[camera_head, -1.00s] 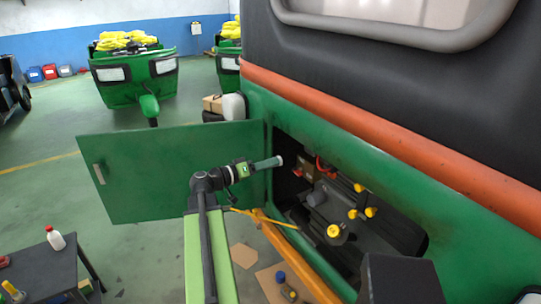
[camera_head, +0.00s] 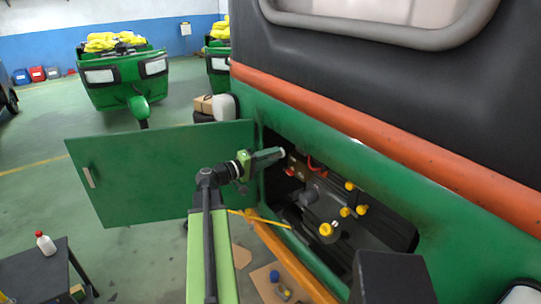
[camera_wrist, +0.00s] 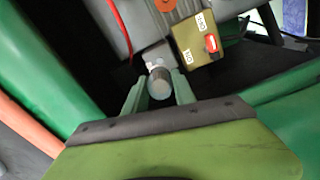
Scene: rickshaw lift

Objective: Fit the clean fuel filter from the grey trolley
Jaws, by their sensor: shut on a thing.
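My gripper (camera_head: 268,158) is at the opening of the engine bay, beside the open green door. The filter's whitish end (camera_head: 282,152) shows just past the fingertips in the head view. In the wrist view a light grey fitting (camera_wrist: 153,56) lies just beyond the filter; I cannot tell whether they touch. The grey trolley (camera_head: 30,272) stands at the lower left.
The green door (camera_head: 150,175) hangs open to the left. The bay (camera_head: 340,205) holds yellow caps (camera_head: 326,230) and a red hose (camera_head: 316,165). A box with a red switch (camera_wrist: 200,42) is close to the filter. A white bottle (camera_head: 45,243) stands on the trolley.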

